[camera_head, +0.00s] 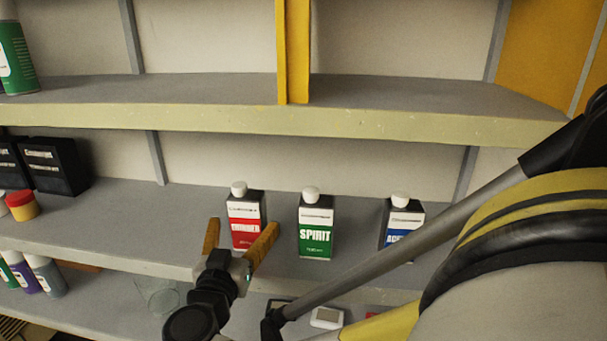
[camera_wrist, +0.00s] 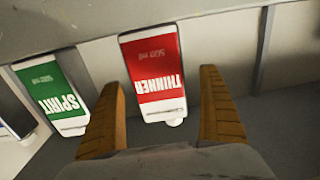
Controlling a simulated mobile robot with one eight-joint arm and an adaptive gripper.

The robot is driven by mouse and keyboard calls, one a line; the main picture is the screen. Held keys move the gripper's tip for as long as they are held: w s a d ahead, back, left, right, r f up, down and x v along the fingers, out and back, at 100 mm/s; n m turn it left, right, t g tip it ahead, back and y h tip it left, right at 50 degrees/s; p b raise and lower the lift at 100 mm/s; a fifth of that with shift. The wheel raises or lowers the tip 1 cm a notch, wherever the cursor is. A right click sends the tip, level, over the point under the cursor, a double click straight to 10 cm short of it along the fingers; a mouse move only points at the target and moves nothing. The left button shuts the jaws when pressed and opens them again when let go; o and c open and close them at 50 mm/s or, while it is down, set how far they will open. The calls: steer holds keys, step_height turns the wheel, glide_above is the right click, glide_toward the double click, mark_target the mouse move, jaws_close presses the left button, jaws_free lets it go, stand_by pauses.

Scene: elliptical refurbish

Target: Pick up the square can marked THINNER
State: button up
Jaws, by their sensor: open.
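The THINNER can (camera_head: 245,219) is a square can with a red label and a white cap. It stands upright on the middle shelf, left of the other two cans. In the wrist view the can (camera_wrist: 153,70) appears upside down, between and beyond the fingertips. My gripper (camera_head: 240,232) is open in front of the can, one finger on each side of it in the picture. The open fingers also show in the wrist view (camera_wrist: 166,85), with nothing held between them. From the head view, the fingers cover part of the can's lower sides.
The green SPIRIT can (camera_head: 316,228) stands close to the right of the THINNER can. A blue-labelled can (camera_head: 401,222) stands farther right. Black boxes (camera_head: 55,167) and a red-lidded jar (camera_head: 22,205) are at the left. The upper shelf (camera_head: 190,117) runs above; the shelf left of the can is clear.

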steer(key=w, duration=0.2)
steer(key=shift+w+d, duration=0.15)
steer(key=shift+w, duration=0.25)
steer(key=c, duration=1.5)
steer(key=shift+r, duration=0.1)
